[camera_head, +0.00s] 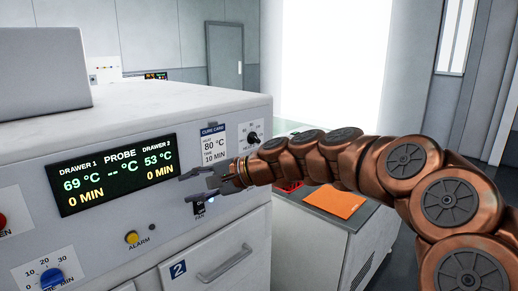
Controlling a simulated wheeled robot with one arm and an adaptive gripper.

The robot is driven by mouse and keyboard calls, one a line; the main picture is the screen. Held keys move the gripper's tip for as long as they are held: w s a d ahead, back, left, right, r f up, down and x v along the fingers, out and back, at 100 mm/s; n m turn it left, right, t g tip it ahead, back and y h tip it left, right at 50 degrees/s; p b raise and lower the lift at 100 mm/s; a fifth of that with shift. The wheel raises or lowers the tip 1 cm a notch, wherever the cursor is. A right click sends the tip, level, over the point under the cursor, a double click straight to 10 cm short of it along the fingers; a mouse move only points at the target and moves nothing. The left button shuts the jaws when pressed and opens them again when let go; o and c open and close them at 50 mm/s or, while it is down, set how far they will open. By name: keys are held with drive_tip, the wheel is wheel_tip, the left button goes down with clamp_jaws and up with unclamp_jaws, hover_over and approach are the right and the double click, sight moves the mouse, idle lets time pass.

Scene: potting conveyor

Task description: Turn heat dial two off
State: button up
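A black dial (253,138) sits on a white scale plate at the upper right of the oven's front panel. Its scale is too small to read surely, and I see no label naming it heat dial two. My gripper (185,188) is in front of the panel, below and left of this dial, pointing left. Its two fingers are apart, with nothing seen between them. A display (112,174) reads 69 °C for drawer 1 and 53 °C for drawer 2. My gripper and arm hide part of the panel's right side.
A blue dial (50,279) marked 10, 20, 30 is at lower left. A yellow alarm button (132,238), a fan switch (199,208) and a cure card (213,145) are on the panel. Drawer 2's handle (224,264) juts out below. An orange sheet (335,201) lies on a cabinet at right.

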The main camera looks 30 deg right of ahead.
drive_tip(key=w+d+r+m+t+h, duration=0.1)
drive_tip(key=w+d+m+t, duration=0.2)
drive_tip(key=d, duration=0.5)
drive_tip(key=w+d+r+m+t+h, duration=0.15)
drive_tip(key=d+m, duration=0.25)
drive_tip(key=d, duration=0.4)
drive_tip(key=m+t+h+b, duration=0.1)
drive_tip(key=m+t+h, duration=0.2)
drive_tip(key=m+t, duration=0.15)
approach(258, 140)
drive_tip(key=w+g, duration=0.1)
drive_tip(key=shift+m, duration=0.35)
drive_tip(key=shift+r+p+x, duration=0.2)
drive_tip(key=shift+p+x, duration=0.15)
drive_tip(key=shift+x, duration=1.55)
drive_tip(key=shift+r+p+x, duration=0.25)
drive_tip(key=shift+p+x, duration=0.05)
drive_tip(key=shift+x, duration=1.65)
drive_tip(key=shift+a, duration=0.1)
clamp_jaws()
